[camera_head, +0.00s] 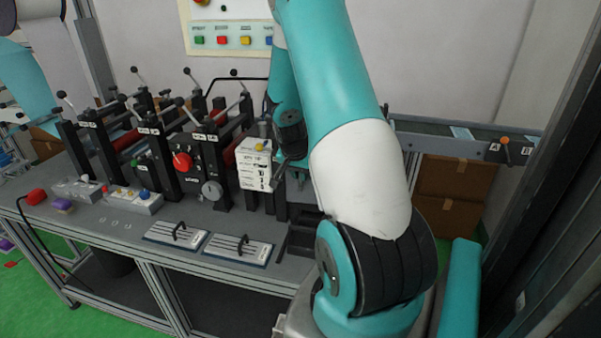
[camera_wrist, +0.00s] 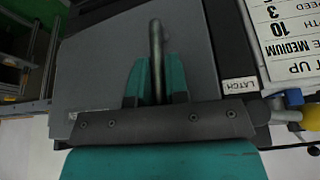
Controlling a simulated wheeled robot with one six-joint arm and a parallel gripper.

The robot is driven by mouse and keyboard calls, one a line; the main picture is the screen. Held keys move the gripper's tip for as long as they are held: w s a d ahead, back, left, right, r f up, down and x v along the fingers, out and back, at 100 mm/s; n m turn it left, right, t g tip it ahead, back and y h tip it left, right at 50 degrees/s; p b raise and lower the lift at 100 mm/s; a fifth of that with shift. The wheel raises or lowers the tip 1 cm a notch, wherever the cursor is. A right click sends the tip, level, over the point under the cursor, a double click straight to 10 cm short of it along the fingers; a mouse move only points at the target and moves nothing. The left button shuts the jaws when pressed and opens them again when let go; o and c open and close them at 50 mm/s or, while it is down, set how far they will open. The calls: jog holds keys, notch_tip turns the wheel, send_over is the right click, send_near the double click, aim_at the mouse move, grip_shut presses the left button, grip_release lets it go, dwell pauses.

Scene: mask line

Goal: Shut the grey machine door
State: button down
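The grey machine door (camera_wrist: 100,55) shows in the wrist view as a flat grey panel filling the left and middle. A metal bar handle (camera_wrist: 156,35) stands out from it. My gripper (camera_wrist: 157,78) has its two teal fingers close on either side of the handle and appears shut on it. A LATCH label (camera_wrist: 240,85) is on the dark frame just right of the door's edge. In the head view my arm reaches down to the right end of the machine (camera_head: 185,160). The fingers and door are not clearly visible there. How far the door stands open cannot be told.
A white settings card (camera_head: 254,168) with a yellow knob stands beside my wrist. Two flat handled plates (camera_head: 239,249) lie on the bench front. A conveyor (camera_head: 450,140) runs behind my arm, with cardboard boxes (camera_head: 445,215) below. A dark frame (camera_head: 550,170) bounds the right.

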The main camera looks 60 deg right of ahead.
jog(key=shift+w+d+f+m+b, duration=0.1)
jog(key=shift+w+d+m+b, duration=0.1)
jog(key=shift+d, duration=0.2)
jog(key=shift+w+d+m+b, duration=0.15)
jog(key=shift+d+m+b, duration=0.05)
jog(key=shift+d, duration=0.2)
jog(key=shift+w+d, duration=0.15)
jog(key=shift+d, duration=0.15)
jog(key=shift+r+g, duration=0.2)
jog(key=shift+g, duration=0.1)
jog(key=c, duration=1.2)
grip_release()
jog(key=shift+o, duration=0.2)
jog(key=shift+w, duration=0.1)
jog(key=b+v, duration=0.4)
jog(key=v, duration=1.3)
jog(key=shift+s+r, duration=0.2)
jog(key=shift+a, duration=0.1)
